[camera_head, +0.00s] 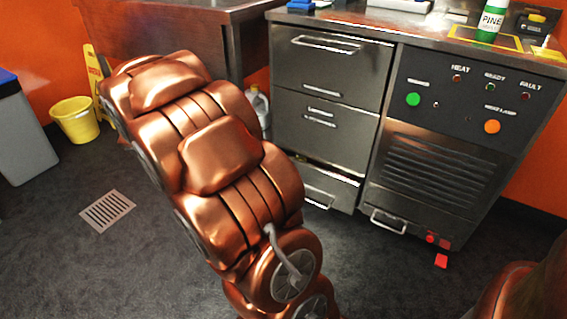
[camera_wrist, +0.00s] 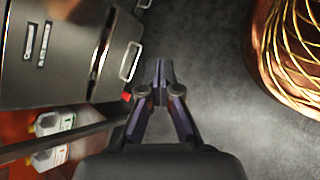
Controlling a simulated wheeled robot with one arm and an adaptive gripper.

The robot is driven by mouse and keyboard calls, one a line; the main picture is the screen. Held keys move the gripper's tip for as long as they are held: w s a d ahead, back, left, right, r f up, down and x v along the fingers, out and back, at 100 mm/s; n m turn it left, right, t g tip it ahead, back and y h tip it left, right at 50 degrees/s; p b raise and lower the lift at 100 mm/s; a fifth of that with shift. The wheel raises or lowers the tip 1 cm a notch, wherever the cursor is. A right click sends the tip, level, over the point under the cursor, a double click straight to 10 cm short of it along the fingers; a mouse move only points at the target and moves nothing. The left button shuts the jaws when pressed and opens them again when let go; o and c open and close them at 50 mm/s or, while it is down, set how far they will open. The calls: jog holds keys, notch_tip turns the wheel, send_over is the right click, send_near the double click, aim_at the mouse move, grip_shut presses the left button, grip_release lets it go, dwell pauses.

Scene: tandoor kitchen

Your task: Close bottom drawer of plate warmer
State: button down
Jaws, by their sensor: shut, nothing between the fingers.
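The plate warmer (camera_head: 333,118) is a steel cabinet with a stack of drawers on its left side. Its bottom drawer (camera_head: 340,190) stands out a little, with a dark gap above its front; my copper arm covers its left part. In the wrist view the bottom drawer front (camera_wrist: 116,52) shows sideways, with its bar handle (camera_wrist: 131,62) near my fingers. The upper drawers look shut. My gripper (camera_wrist: 160,76) is shut and empty, just right of that handle in the wrist view and apparently apart from it. My gripper is hidden in the head view.
Right of the drawers is a control panel (camera_head: 470,100) with a low handle (camera_head: 388,221) and red pieces (camera_head: 441,260) below. White jugs (camera_wrist: 52,125) stand beside the cabinet. A copper form with gold wires (camera_wrist: 292,45) is at the wrist view's right. A floor drain (camera_head: 107,211) lies left.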

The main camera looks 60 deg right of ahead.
jog(key=w+d+f+n+h, duration=0.35)
jog(key=w+d, duration=0.25)
jog(key=d, duration=0.3)
jog(key=w+d+f+n+h, duration=0.25)
jog(key=w+d+f, duration=0.2)
jog(key=d, duration=0.45)
jog(key=w+d+f+n+t, duration=0.3)
jog(key=w+d+f+n, duration=0.15)
jog(key=f, duration=0.45)
jog(key=w+d+f+n+t, duration=0.3)
jog(key=w+d+f+n, duration=0.15)
jog(key=f, duration=0.55)
jog(key=w+r+b+x, duration=0.1)
jog(key=b+x, duration=0.3)
jog(key=x, duration=0.9)
jog(key=shift+d+r+h, duration=0.4)
jog(key=shift+d+r, duration=0.05)
jog(key=shift+r, duration=0.15)
